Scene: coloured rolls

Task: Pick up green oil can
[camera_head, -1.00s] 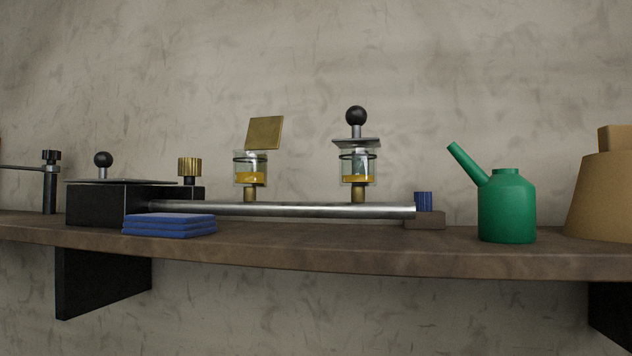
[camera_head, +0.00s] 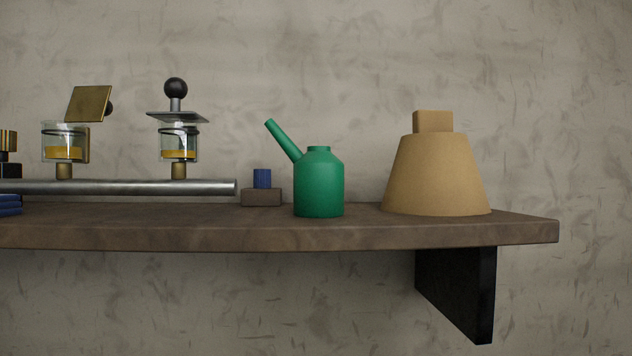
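The green oil can (camera_head: 319,188) stands upright on the wooden shelf (camera_head: 330,238), near the middle of the head view. It has a rounded body, a short cap on top and a long spout slanting up to the left. Nothing touches it or covers it from this side. My gripper is not in view.
A tan cone-shaped block (camera_head: 435,178) stands right of the can, near the shelf's right end. Left of the can are a small brown block with a blue knob (camera_head: 262,179) and a metal bar (camera_head: 130,187) by two glass oil cups (camera_head: 178,142). A black bracket (camera_head: 460,290) supports the shelf.

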